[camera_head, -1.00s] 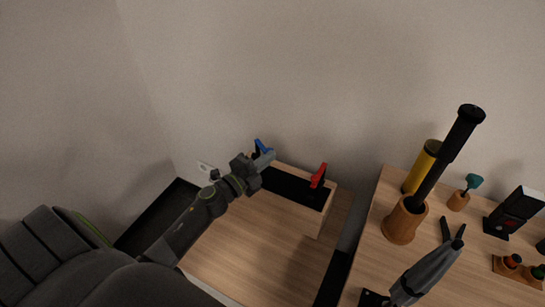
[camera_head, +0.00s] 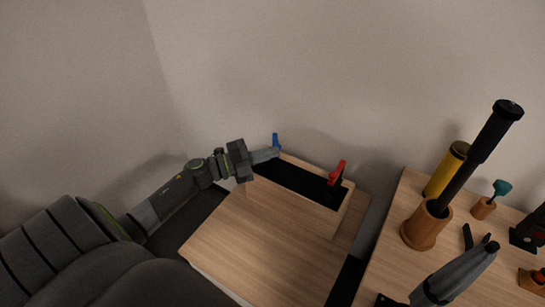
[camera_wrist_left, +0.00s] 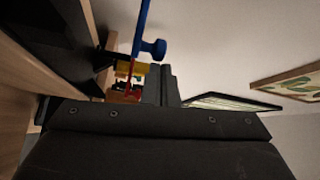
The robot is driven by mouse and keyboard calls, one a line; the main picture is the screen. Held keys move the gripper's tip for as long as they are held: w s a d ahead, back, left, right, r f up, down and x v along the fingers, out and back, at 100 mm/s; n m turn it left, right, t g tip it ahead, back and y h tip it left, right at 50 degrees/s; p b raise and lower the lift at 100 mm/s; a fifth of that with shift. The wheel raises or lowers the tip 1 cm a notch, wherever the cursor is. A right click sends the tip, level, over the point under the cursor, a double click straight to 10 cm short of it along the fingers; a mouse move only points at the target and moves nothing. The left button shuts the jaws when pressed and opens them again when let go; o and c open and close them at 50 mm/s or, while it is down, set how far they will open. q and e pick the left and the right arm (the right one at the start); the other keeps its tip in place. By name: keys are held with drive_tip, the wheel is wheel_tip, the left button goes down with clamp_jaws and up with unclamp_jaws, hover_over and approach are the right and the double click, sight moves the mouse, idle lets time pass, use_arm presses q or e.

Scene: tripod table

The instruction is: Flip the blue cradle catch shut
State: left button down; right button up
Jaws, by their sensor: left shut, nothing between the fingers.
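The blue catch (camera_head: 276,140) stands up at the far left end of the long black cradle (camera_head: 300,182). My left gripper (camera_head: 277,153) is shut and empty, its tips just below and in front of the blue catch in the head view. Whether they touch it is unclear. In the left wrist view the blue catch (camera_wrist_left: 143,38) rises beyond the dark gripper body, with a round knob on its right. A red catch (camera_head: 337,172) stands at the cradle's right end. A grey tapered shape (camera_head: 455,274) at the lower right may be my right gripper; its jaws are unclear.
The cradle sits on a light wooden stand (camera_head: 260,245). On the right, a wooden table (camera_head: 385,262) bears a wooden cup (camera_head: 424,230) with a black rod, a yellow cylinder (camera_head: 446,168) and small items. The wall is close behind the cradle.

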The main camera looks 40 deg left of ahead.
use_arm(q)
drive_tip(key=a+m+g+h+b, duration=0.1)
drive_tip(key=g+h+b, duration=0.1)
drive_tip(key=b, duration=0.1)
drive_tip(key=s+a+m+g+h+b, duration=0.1)
drive_tip(key=a+m+h+b, duration=0.1)
drive_tip(key=b, duration=0.1)
drive_tip(key=shift+a+f+g, duration=0.1)
drive_tip(key=shift+a+g, duration=0.05)
drive_tip(key=shift+g, duration=0.25)
drive_tip(key=shift+a+m+b, duration=0.15)
drive_tip(key=shift+m+b, duration=0.15)
drive_tip(key=shift+b, duration=0.15)
idle(0.3)
